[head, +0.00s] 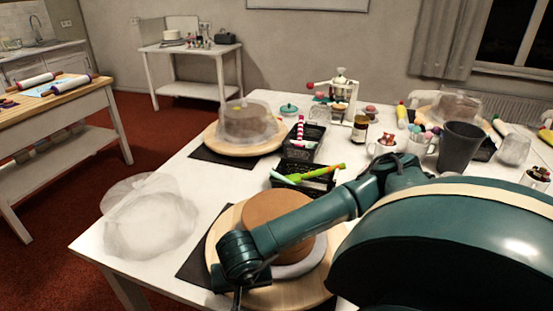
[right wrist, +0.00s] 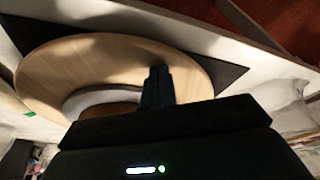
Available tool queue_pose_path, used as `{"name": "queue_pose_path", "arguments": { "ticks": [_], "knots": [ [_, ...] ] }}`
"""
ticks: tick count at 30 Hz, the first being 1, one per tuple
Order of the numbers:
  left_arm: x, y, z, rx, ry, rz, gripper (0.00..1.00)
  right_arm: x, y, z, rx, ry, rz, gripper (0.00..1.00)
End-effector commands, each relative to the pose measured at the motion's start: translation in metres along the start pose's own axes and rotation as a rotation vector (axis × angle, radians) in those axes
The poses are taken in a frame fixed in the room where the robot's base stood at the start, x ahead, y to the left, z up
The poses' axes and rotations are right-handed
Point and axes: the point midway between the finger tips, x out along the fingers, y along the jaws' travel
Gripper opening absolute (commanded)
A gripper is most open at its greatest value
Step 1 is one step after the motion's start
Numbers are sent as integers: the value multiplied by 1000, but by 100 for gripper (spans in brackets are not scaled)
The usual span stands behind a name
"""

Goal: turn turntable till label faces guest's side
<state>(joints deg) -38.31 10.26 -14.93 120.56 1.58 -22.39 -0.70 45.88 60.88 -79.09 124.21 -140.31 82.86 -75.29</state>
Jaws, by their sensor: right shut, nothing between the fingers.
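The near wooden turntable (head: 222,222) stands on a black mat near the table's front edge. A round brown cake (head: 275,212) sits on it on a pale grey ring-like board (head: 310,262). My right arm crosses over the turntable and hides much of it and the cake's near side. My right gripper (head: 238,298) points down at the turntable's near left part. In the right wrist view its dark fingers (right wrist: 158,84) are together over the wooden disc (right wrist: 100,58), with nothing between them. I cannot tell whether they touch it. No label shows. My left gripper is out of view.
A crumpled-looking mesh cover (head: 148,218) lies on the table's left. A second turntable (head: 215,143) carries a mesh dome (head: 248,120) farther back. Black baskets (head: 303,148), a dark cup (head: 460,147) and jars crowd the back right.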

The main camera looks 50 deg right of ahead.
Motion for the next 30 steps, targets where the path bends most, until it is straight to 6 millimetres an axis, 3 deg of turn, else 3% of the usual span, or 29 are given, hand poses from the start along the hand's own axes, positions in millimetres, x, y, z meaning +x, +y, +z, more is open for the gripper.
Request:
{"name": "queue_pose_path", "arguments": {
  "ticks": [9, 23, 30],
  "knots": [
    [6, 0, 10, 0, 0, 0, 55, -4, 42, 23, 1, -2, 6, 0],
    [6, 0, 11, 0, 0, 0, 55, -7, 50, 27, 0, -3, 4, 0],
    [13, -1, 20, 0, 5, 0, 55, -6, 83, 32, 2, 0, 8, 0]
  ]
}}
